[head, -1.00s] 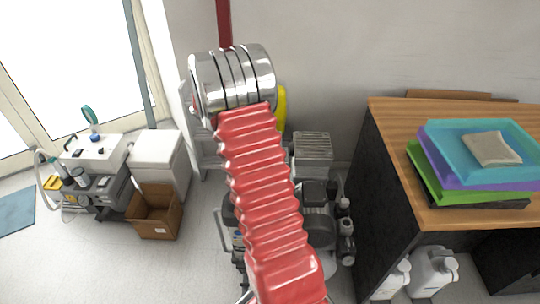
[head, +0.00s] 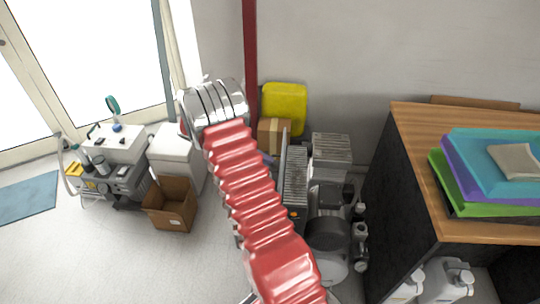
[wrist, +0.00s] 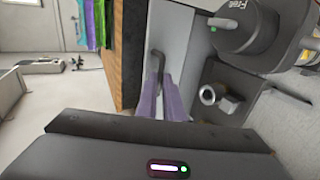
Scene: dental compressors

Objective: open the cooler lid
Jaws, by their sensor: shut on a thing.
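The cooler (head: 176,158) is a white box on the floor at the left in the head view. My arm's silver wrist (head: 214,104) is just above and right of it and hides part of its top. A small red patch shows by its far edge; I cannot tell whether the lid is raised. In the wrist view, the purple fingers of my gripper (wrist: 166,98) are shut on a dark curved bar (wrist: 155,62) in front of a pale grey panel (wrist: 177,40). I cannot make out which part of the cooler, if any, this is.
An open cardboard box (head: 171,204) stands in front of the cooler. A grey machine (head: 116,165) is left of it. Compressors (head: 325,205) stand to the right, before a desk (head: 420,125) with stacked trays (head: 490,165). Floor at the front left is clear.

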